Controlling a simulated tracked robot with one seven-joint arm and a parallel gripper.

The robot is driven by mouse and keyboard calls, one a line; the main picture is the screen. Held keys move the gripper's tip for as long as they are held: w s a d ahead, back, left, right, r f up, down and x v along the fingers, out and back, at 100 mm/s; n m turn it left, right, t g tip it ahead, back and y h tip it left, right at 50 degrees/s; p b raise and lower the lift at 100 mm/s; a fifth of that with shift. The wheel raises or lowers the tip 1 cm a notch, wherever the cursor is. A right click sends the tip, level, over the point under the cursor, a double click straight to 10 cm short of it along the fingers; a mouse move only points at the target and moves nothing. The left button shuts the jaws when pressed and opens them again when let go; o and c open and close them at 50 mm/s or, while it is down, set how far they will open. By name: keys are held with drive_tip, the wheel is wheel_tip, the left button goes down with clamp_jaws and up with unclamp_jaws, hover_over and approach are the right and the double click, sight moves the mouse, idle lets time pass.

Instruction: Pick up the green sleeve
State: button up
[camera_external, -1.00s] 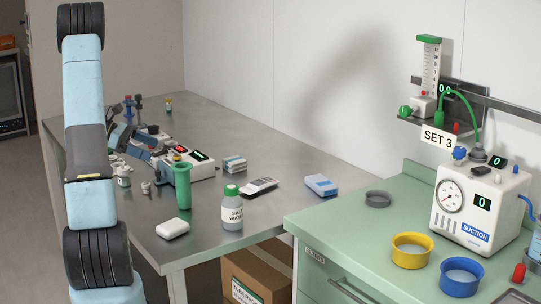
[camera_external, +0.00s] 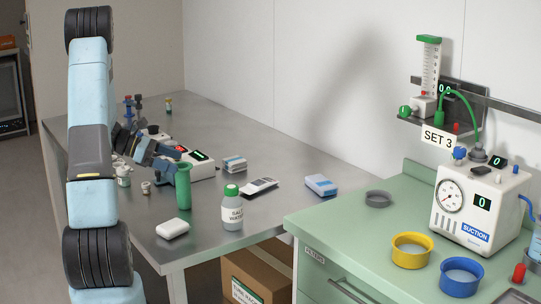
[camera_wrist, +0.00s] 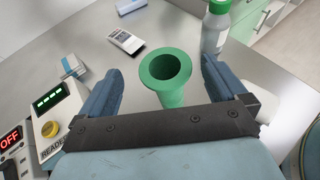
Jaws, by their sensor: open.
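The green sleeve (camera_external: 183,190) is an upright hollow tube with a wide flared rim. It stands on the steel table near its front edge. In the wrist view the sleeve (camera_wrist: 166,72) shows its open top between my two fingers, with a gap on each side. My gripper (camera_external: 172,153) is open and empty, close behind and left of the sleeve's top in the external view. Its dark blue fingers also frame the sleeve in the wrist view (camera_wrist: 161,66). The sleeve's lower part is partly hidden by my gripper's palm there.
A salt water bottle (camera_external: 232,213) stands right of the sleeve. A white case (camera_external: 172,229) lies in front. A reader box (camera_external: 201,168) with a lit display sits behind, partly hidden by my gripper. A handheld device (camera_external: 260,187) lies farther right. The table's far middle is clear.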

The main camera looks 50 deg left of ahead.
sight(182, 167)
drive_tip(key=x, duration=0.4)
drive_tip(key=shift+d+f, duration=0.3)
drive_tip(key=c, duration=1.3)
